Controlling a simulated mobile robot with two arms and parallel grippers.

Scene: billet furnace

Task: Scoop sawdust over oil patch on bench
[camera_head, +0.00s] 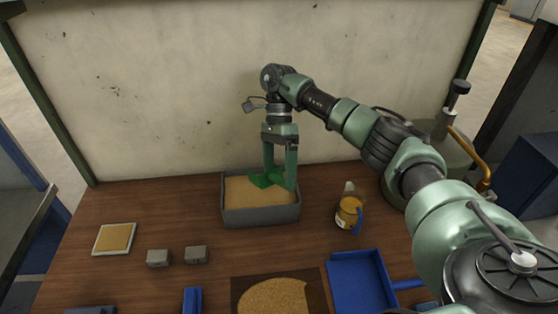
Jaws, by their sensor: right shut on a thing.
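My right gripper (281,170) reaches down over a grey bin (262,216) of tan sawdust (243,191) at the back of the bench. It is shut on a green scoop (266,180), which is low in the bin at the sawdust; how deep it sits, and whether it is loaded, I cannot tell. A dark brown square patch (318,288) lies at the front middle of the bench (185,225). A rounded tan, sawdust-like layer (272,297) covers much of it, cut off by the picture's lower edge. My left gripper is not in view.
A blue dustpan (362,284) lies right of the patch. An amber jar (348,212) with a blue handle stands right of the bin. Two small grey blocks (196,255) and a tan-topped square tray (115,238) lie left. A cream wall panel (180,90) rises behind.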

